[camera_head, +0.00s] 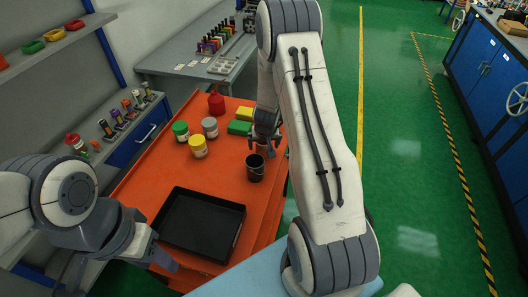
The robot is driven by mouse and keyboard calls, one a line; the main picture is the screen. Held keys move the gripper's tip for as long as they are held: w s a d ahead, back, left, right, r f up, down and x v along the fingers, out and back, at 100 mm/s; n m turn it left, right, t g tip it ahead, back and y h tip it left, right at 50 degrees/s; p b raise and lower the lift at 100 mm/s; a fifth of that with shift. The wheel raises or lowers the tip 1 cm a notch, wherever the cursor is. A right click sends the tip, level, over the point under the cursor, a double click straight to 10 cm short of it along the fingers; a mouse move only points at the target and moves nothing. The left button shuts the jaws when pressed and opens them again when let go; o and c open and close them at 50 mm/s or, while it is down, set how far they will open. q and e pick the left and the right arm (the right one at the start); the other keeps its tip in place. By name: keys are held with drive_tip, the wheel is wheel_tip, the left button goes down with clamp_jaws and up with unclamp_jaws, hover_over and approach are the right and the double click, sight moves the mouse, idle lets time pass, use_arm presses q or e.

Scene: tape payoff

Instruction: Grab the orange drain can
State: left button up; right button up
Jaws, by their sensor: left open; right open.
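I see no can that is clearly orange. On the orange cart top (140,190), a red rounded can (216,104) stands at the back. In front of it stand a green-lidded can (181,131), a grey-lidded can (210,127) and a yellow-lidded can (198,147). A small black bucket (255,169) stands near the cart's right edge. My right gripper (264,146) is open, pointing down just above and behind the bucket; its fingertips are small and partly hard to make out. My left gripper (122,266) is open at the lower left, near the cart's front left, holding nothing visible.
A black tray (240,205) lies on the front of the cart. Yellow and green boxes (239,127) sit behind my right gripper. A grey bench (160,62) with bottles stands behind, and shelves line the left. Green floor (400,150) is open on the right.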

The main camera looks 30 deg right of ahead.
drive_tip(key=shift+x, duration=0.75)
drive_tip(key=c, duration=1.4)
drive_tip(key=shift+r, duration=0.15)
